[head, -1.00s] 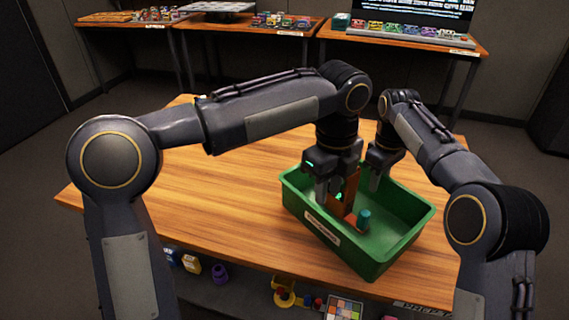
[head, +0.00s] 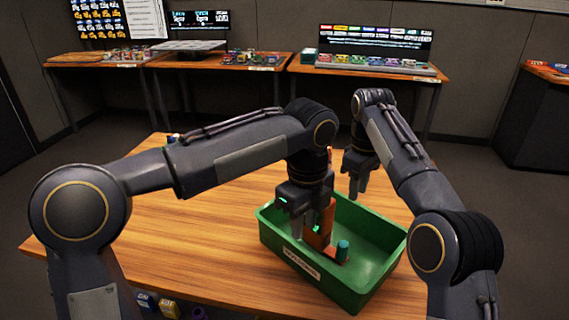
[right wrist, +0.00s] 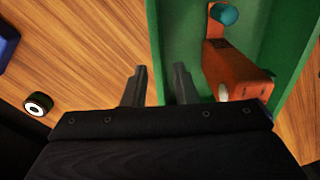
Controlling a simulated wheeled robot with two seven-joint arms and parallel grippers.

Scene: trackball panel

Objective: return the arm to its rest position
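My left gripper (head: 307,222) points down into the green bin (head: 372,284), right against an orange part (head: 325,238) with a teal knob (head: 342,250). The part stands upright inside the bin. Whether the left fingers are apart from it or closed on it is hard to tell. My right gripper (head: 358,184) hangs over the far edge of the bin, its fingers apart and empty. The right wrist view shows those fingers (right wrist: 159,80) beside the orange part (right wrist: 236,72) and not touching it; the teal knob (right wrist: 224,14) is near the top.
A round black-and-white item (right wrist: 38,104) and a blue object (right wrist: 5,45) lie in the right wrist view.

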